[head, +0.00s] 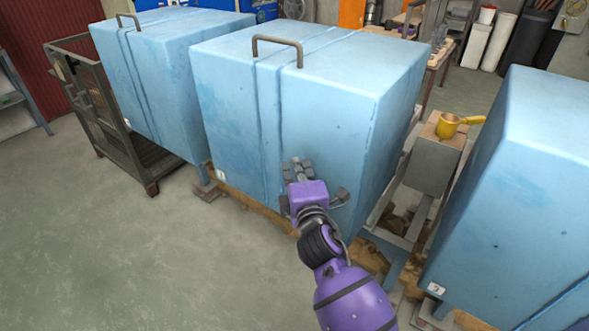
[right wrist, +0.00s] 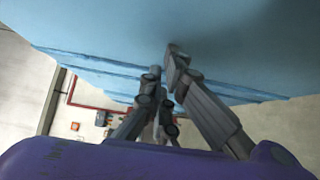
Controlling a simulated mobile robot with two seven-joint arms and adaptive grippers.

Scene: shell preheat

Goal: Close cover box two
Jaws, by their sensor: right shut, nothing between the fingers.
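The middle light-blue cover box (head: 228,115) has a grey handle (head: 277,47) on top and a small white label (head: 220,175) low on its front, too small to read surely. I take it to be box two. It looks upright over a brown base, and I cannot tell whether it is fully down. My right gripper (head: 299,170) is shut and empty at the front face of this box. In the right wrist view its fingers (right wrist: 166,78) are close to the blue surface (right wrist: 110,35); contact is not clear. My left gripper is not in view.
Another blue box (head: 165,60) stands at left beside a dark metal cage (head: 110,125). A third blue box (head: 520,190) is at right. Between it and the middle box, a yellow ladle (head: 448,124) sits on a block (head: 432,162). The floor at front left is clear.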

